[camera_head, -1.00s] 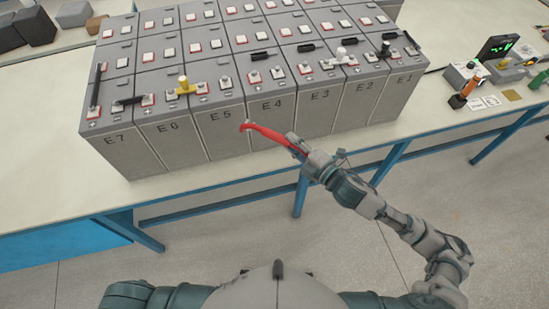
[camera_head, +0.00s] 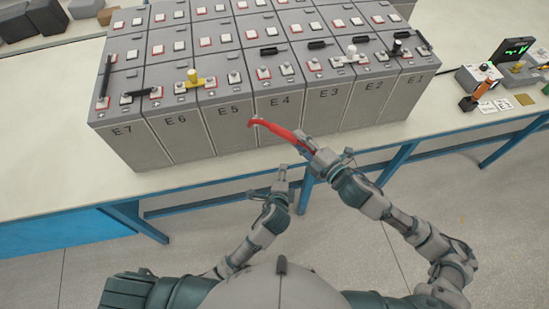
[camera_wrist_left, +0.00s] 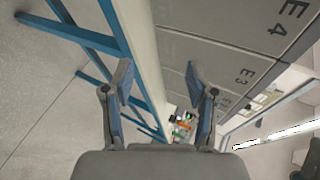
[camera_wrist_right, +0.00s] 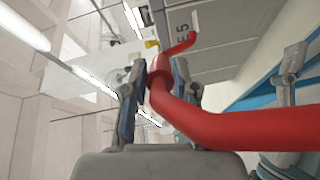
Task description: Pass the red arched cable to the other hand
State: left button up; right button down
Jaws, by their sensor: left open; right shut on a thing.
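The red arched cable (camera_head: 276,130) is held in front of the cells E5 and E4 by my right gripper (camera_head: 312,150). In the right wrist view the cable (camera_wrist_right: 240,128) passes between the closed fingers of my right gripper (camera_wrist_right: 155,88), with one end rising at the top and a thick part running to the right. My left gripper (camera_head: 282,176) is below and a little left of the right one, apart from the cable. In the left wrist view the left gripper (camera_wrist_left: 158,88) is open, with nothing between its fingers. The cable does not show in that view.
Rows of grey battery cells (camera_head: 230,131) stand on the pale table (camera_head: 180,179), close to its front edge. A yellow link (camera_head: 194,81) sits on top near E6 and E5. Blue table legs (camera_head: 397,160) lie below the edge. Small devices (camera_head: 478,75) stand at the right.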

pick_arm(q)
notch_tip(320, 180, up, 11)
jog(key=s+t, duration=0.2)
pick_arm(e)
jog(key=shift+r, duration=0.1)
pick_arm(q)
jog(key=m+t, duration=0.1)
jog(key=t, duration=0.1)
send_near(278, 127)
jog(key=shift+y, duration=0.3)
jog(key=w+f, duration=0.1)
jog(key=w, duration=0.2)
jog(key=w+f, duration=0.1)
jog(key=w, duration=0.3)
jog(key=w+f, duration=0.1)
jog(key=w, duration=0.2)
jog(key=shift+w+d+f, duration=0.15)
jog(key=shift+w, duration=0.1)
jog(key=shift+c, duration=0.3)
grip_shut()
pick_arm(e)
jog(key=c, duration=0.8)
grip_release()
